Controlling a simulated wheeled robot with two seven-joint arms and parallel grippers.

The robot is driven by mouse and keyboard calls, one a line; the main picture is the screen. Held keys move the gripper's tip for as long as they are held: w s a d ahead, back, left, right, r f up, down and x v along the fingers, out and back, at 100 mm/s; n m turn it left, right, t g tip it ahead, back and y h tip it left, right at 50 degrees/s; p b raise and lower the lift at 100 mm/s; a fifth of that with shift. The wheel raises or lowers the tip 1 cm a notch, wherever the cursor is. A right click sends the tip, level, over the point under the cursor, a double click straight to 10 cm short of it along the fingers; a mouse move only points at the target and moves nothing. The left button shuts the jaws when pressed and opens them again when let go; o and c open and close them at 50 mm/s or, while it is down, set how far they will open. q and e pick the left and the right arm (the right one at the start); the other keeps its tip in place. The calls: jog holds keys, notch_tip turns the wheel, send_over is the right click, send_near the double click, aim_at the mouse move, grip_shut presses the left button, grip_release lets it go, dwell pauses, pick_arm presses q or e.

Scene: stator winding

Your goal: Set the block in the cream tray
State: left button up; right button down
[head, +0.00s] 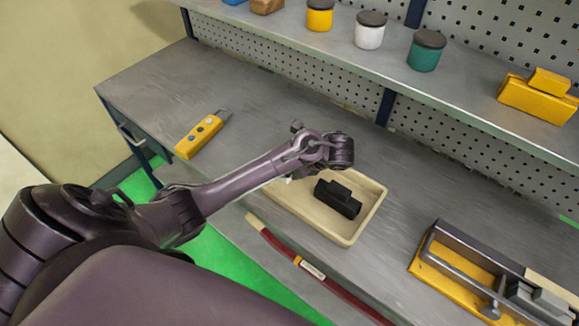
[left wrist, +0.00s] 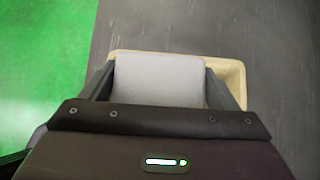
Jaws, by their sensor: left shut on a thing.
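The cream tray (head: 371,216) lies near the front edge of the grey bench, and a dark stepped piece (head: 338,199) appears inside its outline. My left arm reaches over the tray's back left side in the head view, and its wrist hides most of the gripper. In the left wrist view my left gripper (left wrist: 160,66) is shut on a light grey block (left wrist: 160,85). The tray (left wrist: 232,74) shows behind the block, partly covered by it. The block's height above the tray cannot be told. My right gripper is not in view.
A yellow handheld device (head: 202,134) lies at the left. A dark red bar (head: 325,283) runs along the front edge. A yellow and grey fixture (head: 475,275) stands at the right. A shelf (head: 300,35) with several jars overhangs the back.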

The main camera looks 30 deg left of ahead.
pick_arm(q)
send_over(289, 185)
notch_tip(289, 185, down, 4)
jog(key=shift+f, duration=0.1)
notch_tip(289, 185, down, 3)
jog(key=shift+f, duration=0.1)
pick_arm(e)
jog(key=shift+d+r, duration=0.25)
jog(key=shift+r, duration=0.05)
pick_arm(q)
jog(key=shift+f, duration=0.1)
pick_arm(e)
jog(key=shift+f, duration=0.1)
pick_arm(q)
jog(key=o, duration=0.9)
